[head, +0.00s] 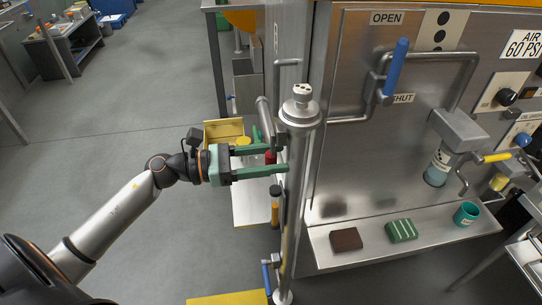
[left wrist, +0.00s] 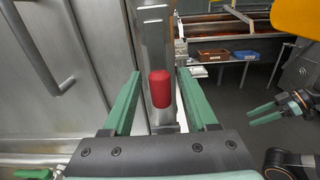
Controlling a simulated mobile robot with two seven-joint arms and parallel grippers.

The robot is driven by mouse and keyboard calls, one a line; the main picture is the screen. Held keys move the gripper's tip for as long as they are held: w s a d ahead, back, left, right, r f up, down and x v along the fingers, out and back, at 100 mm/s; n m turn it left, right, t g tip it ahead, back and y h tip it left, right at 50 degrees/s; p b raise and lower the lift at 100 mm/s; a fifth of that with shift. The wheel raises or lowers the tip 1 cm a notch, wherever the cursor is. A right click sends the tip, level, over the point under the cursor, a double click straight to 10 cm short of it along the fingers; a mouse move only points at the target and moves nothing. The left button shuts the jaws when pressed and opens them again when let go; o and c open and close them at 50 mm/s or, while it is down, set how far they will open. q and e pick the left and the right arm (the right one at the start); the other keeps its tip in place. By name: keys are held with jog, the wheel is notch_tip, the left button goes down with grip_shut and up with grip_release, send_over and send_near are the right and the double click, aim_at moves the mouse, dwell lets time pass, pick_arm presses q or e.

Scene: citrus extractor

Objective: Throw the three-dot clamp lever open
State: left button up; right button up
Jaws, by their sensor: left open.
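My left gripper (head: 288,158) is open at the metal column (head: 297,190). Its green fingers reach to either side of a red lever grip (head: 270,157). In the left wrist view the red grip (left wrist: 160,88) stands upright between the spread fingers (left wrist: 164,88), with a gap on each side. A plate with black dots (head: 440,35) is on the machine panel, beside a blue-handled lever (head: 396,66) between OPEN and SHUT labels. I cannot tell whether the red grip's lever bears dots. My right gripper (left wrist: 264,113) shows at the right of the left wrist view, fingers apart and empty.
A steel shelf (head: 330,262) below the panel holds a brown block (head: 346,239), a green striped block (head: 401,230) and a teal cup (head: 466,213). An orange-and-black grip (head: 275,208) and a blue grip (head: 266,277) sit lower along the column. Open floor lies left.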

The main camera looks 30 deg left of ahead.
pick_arm(q)
grip_shut()
dwell(0.4)
dwell(0.9)
